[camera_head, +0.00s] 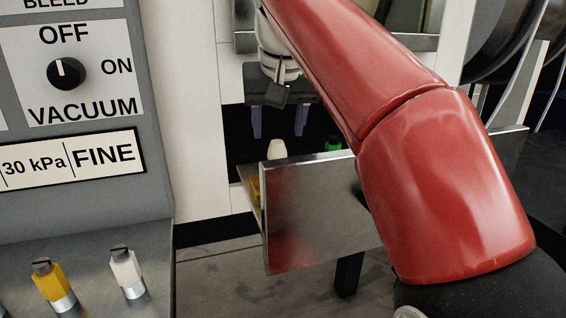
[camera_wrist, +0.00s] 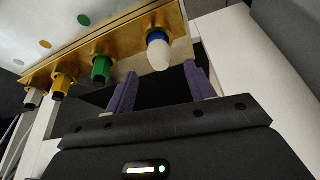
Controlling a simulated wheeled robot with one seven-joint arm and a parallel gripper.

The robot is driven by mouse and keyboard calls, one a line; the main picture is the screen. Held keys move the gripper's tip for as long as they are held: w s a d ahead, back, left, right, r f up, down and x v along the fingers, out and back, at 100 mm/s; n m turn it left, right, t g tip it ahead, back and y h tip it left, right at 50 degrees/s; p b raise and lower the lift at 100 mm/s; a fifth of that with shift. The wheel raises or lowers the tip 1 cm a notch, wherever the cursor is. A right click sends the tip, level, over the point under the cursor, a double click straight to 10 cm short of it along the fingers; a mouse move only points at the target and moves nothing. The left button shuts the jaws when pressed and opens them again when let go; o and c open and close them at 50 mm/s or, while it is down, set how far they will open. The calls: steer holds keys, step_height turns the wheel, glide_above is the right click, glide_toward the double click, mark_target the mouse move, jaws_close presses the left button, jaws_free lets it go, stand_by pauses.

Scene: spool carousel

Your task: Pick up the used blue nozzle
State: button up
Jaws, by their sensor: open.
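The blue nozzle (camera_wrist: 155,37) shows in the wrist view as a blue ring with a rounded white end, at the right end of a brass strip (camera_wrist: 130,66). In the head view a rounded white tip (camera_head: 277,149) stands behind the drawer front; it appears to be the same nozzle, with its blue part hidden. My gripper (camera_head: 278,135) is open and empty, its two purple fingers above and to either side of that tip. In the wrist view the fingers (camera_wrist: 160,72) are apart, with the white end near the gap between their tips.
Green (camera_wrist: 101,68), yellow (camera_wrist: 61,84) and white (camera_wrist: 33,97) nozzles line the same strip. The open drawer's metal front (camera_head: 315,212) stands before my gripper. A vacuum panel (camera_head: 70,65) is at left, with yellow (camera_head: 53,285) and white (camera_head: 126,272) nozzles below.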

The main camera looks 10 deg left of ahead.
mark_target(278, 144)
steer(key=b+x, duration=0.1)
steer(key=x, duration=0.5)
steer(key=shift+b, duration=0.3)
steer(key=shift+r, duration=0.1)
steer(key=c, duration=1.1)
steer(key=shift+o, duration=0.2)
